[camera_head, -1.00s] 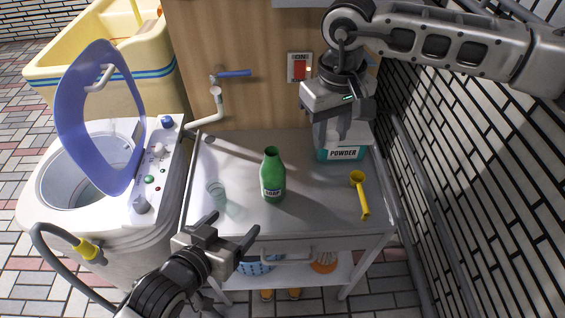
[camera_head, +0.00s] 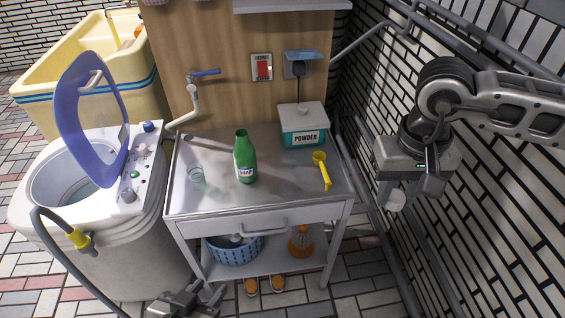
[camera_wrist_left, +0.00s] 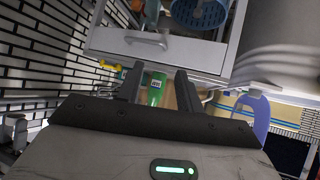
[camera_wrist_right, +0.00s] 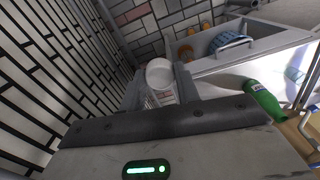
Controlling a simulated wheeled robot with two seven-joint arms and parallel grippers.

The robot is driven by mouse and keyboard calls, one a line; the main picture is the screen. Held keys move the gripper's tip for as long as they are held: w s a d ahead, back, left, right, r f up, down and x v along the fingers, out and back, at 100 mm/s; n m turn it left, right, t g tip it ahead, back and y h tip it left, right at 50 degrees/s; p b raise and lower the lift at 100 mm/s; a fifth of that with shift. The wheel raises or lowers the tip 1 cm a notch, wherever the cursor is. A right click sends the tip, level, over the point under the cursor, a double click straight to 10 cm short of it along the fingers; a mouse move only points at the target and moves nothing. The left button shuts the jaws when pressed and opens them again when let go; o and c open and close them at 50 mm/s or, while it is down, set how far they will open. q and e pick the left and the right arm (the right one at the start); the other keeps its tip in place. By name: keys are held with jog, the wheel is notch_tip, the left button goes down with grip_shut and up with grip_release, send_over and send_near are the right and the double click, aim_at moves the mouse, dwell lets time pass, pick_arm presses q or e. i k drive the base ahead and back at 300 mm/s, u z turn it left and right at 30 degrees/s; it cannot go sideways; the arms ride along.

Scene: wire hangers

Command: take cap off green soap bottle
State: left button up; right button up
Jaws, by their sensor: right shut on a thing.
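The green soap bottle (camera_head: 245,160) stands upright on the metal table, its dark mouth uncovered. It also shows in the left wrist view (camera_wrist_left: 156,92) and at the right of the right wrist view (camera_wrist_right: 264,100). My right gripper (camera_head: 396,196) is shut on a pale round cap-like piece (camera_wrist_right: 159,72), well to the right of the table and apart from the bottle. My left gripper (camera_head: 208,298) is low in front of the table; its fingers (camera_wrist_left: 158,85) are apart and empty, with the bottle seen beyond them.
On the table (camera_head: 210,205) are a clear cup (camera_head: 196,175), a yellow scoop (camera_head: 321,170) and a powder box (camera_head: 303,128). A washing machine (camera_head: 110,240) with its lid up stands left. A brick wall and pipes are close on the right.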

aim_at(244, 153)
jog(key=z, duration=0.25)
jog(key=i, duration=0.75)
jog(key=u, duration=1.35)
